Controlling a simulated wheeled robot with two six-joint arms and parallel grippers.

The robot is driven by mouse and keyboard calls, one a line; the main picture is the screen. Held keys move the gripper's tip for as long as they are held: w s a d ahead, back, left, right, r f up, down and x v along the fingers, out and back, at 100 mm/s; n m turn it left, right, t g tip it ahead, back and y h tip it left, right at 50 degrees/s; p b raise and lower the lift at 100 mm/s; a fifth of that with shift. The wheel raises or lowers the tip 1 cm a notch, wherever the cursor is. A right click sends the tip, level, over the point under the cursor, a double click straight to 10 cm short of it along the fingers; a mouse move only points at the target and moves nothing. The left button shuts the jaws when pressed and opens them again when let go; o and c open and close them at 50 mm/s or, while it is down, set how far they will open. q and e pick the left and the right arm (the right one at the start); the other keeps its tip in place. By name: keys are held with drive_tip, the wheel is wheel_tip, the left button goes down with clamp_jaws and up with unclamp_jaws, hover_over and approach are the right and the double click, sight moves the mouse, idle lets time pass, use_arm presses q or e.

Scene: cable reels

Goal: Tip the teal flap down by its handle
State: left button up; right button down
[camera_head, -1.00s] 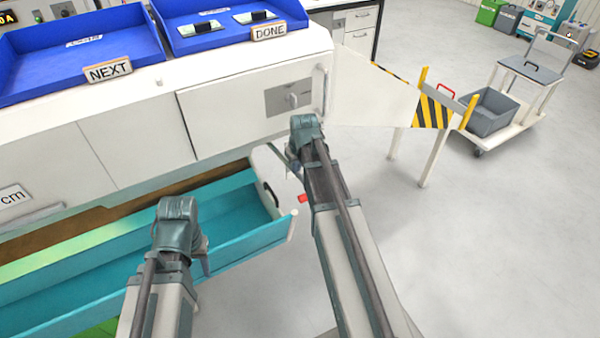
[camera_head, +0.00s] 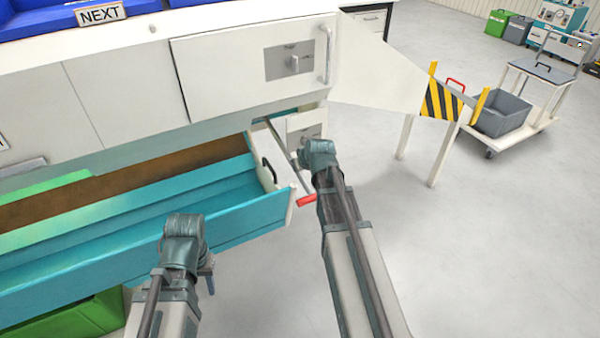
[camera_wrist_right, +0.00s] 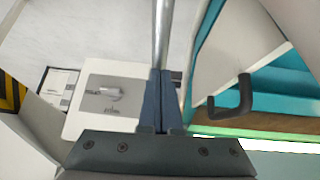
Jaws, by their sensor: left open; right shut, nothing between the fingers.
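The teal flap (camera_head: 130,258) is the long teal front of a trough hanging under the white bench, seen at the left of the head view. A black handle (camera_head: 269,170) sits on the trough's white end panel; it also shows in the right wrist view (camera_wrist_right: 236,103). My right gripper (camera_wrist_right: 160,75) is shut and empty, beside the handle and apart from it in the wrist view. In the head view its fingers are mostly hidden. My left gripper (camera_head: 208,280) is open and empty, low in front of the teal flap.
A metal rod (camera_wrist_right: 163,35) runs past my right fingers; a red-ended bar (camera_head: 306,200) shows by my right wrist. The white bench (camera_head: 120,115) overhangs the trough. A striped chute (camera_head: 440,102) and trolley (camera_head: 530,110) stand right.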

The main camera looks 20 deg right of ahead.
wheel_tip(320, 180, down, 9)
drive_tip(key=w+t+b, duration=0.2)
drive_tip(key=b, duration=0.9)
drive_tip(key=shift+w+f+t, duration=0.15)
drive_tip(key=shift+w+t, duration=0.15)
drive_tip(key=shift+a+b, duration=0.1)
drive_tip(key=shift+b, duration=0.25)
